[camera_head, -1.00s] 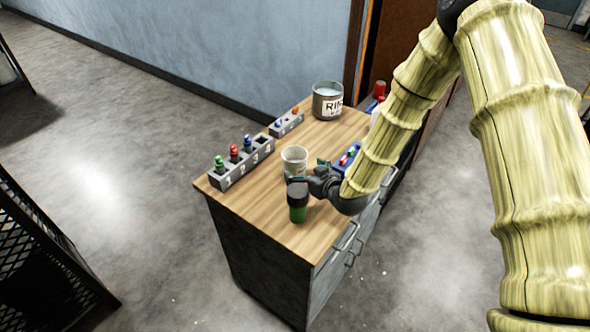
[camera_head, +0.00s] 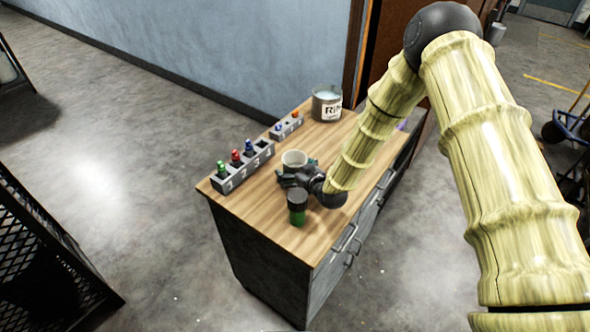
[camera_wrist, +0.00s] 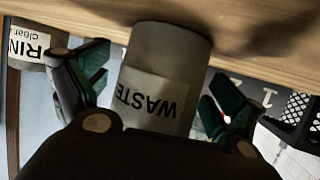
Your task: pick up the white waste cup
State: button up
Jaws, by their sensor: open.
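The white waste cup (camera_head: 293,160) stands upright on the wooden cabinet top. In the wrist view the cup (camera_wrist: 165,70) appears upside down, with its WASTE label facing me. My gripper (camera_head: 296,172) is right at the cup on its near side. In the wrist view the open fingers (camera_wrist: 158,92) are on either side of the cup, with a visible gap on the right. Whether the left finger touches it, I cannot tell. The gripper hides the cup's lower part in the head view.
A green jar with a dark lid (camera_head: 297,207) stands close in front of my gripper. A numbered rack (camera_head: 243,170) with coloured bottles is at the left edge. A smaller rack (camera_head: 287,127) and a rinse container (camera_head: 326,105) stand at the back. The wood at front left is clear.

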jog(key=c, duration=1.2)
jog(key=shift+c, duration=0.2)
jog(key=shift+r, duration=0.1)
